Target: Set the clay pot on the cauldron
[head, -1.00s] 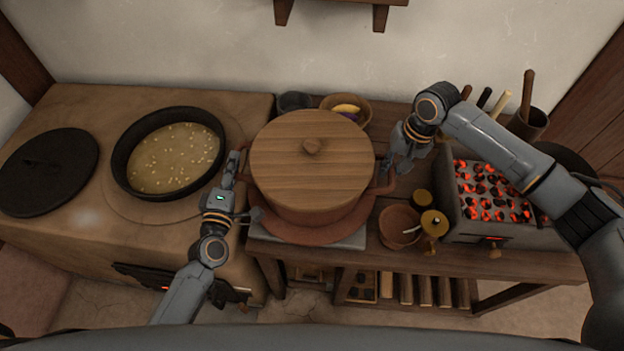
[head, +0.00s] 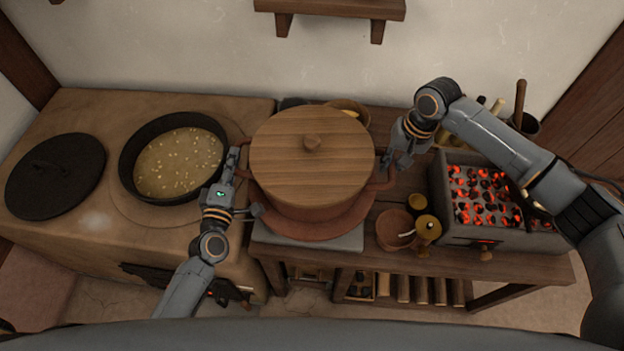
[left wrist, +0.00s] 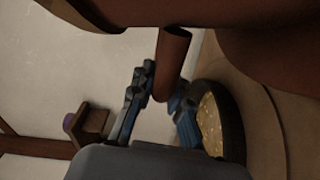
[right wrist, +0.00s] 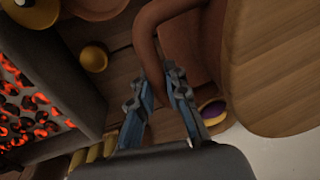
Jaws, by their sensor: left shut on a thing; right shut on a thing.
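The clay pot (head: 311,212) is reddish brown, with a round wooden lid (head: 310,155) on top. It is upright over a grey slab (head: 345,241); I cannot tell if there is a gap beneath it. My left gripper (head: 246,185) is shut on its left handle, which also shows in the left wrist view (left wrist: 172,62). My right gripper (head: 391,162) is shut on its right handle, seen in the right wrist view (right wrist: 152,50). The cauldron (head: 165,128) is a black, open vessel set in the stove at left, holding yellowish contents with pale bits.
A black round lid (head: 55,176) lies on the stove's left side. A brazier (head: 490,229) of glowing coals stands right of the pot. Small bowls (head: 394,228) and jars (head: 428,228) sit between them. A wall shelf (head: 330,8) hangs above.

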